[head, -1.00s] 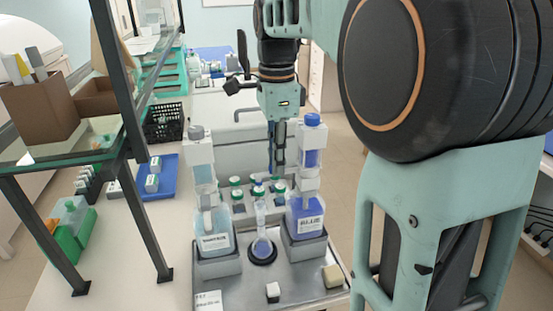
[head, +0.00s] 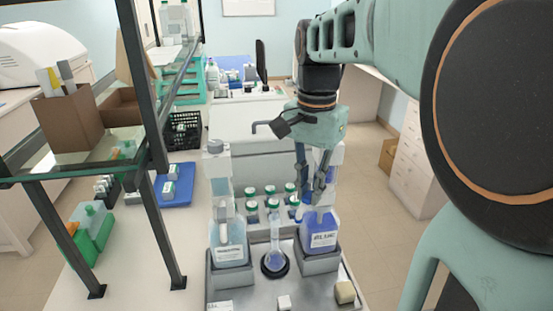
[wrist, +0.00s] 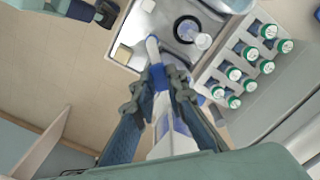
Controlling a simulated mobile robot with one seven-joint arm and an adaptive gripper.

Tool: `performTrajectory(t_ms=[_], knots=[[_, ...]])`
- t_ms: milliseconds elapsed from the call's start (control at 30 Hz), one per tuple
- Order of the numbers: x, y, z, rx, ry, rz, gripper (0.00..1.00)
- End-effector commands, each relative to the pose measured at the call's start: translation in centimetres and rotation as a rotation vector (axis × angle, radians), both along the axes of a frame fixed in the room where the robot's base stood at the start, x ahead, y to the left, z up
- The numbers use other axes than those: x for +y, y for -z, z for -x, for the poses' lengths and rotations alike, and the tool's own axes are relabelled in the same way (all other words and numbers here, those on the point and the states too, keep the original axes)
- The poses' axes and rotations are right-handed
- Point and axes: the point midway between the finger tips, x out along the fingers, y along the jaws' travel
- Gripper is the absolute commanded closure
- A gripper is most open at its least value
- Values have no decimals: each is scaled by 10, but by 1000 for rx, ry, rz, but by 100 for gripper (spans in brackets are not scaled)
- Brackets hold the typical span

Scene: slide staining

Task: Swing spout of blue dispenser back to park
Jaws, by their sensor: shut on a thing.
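The blue dispenser (head: 320,222), a bottle of blue liquid with a white pump head, stands upright in the right holder of the metal tray. My gripper (head: 309,198) reaches down at its pump head and hides part of it; the blue cap does not show in the head view. In the wrist view, my gripper (wrist: 167,80) is shut on the dispenser's spout (wrist: 152,47). The white spout tip points beyond the fingers toward the cream block, beside the flask and not over its mouth. The flask (head: 275,258) stands in a black ring between the two dispensers.
A second dispenser (head: 228,244) with pale liquid stands left of the flask. Several green-capped bottles (head: 271,202) stand in a rack behind. A cream block (head: 345,292) sits at the tray's front right. A glass shelf (head: 92,165) stands at the left.

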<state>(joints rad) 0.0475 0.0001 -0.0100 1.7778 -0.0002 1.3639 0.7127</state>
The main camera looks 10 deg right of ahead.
Motion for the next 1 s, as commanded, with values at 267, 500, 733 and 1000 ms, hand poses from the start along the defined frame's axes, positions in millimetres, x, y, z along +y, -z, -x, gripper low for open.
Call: performTrajectory(t_ms=[267, 500, 733, 1000], knots=[[-16, -1, 11, -1, -259, 0, 100], [-30, -1, 18, 0, -472, 0, 100], [-41, -1, 20, -1, -631, 0, 100], [-48, -1, 20, -2, -737, 0, 100]])
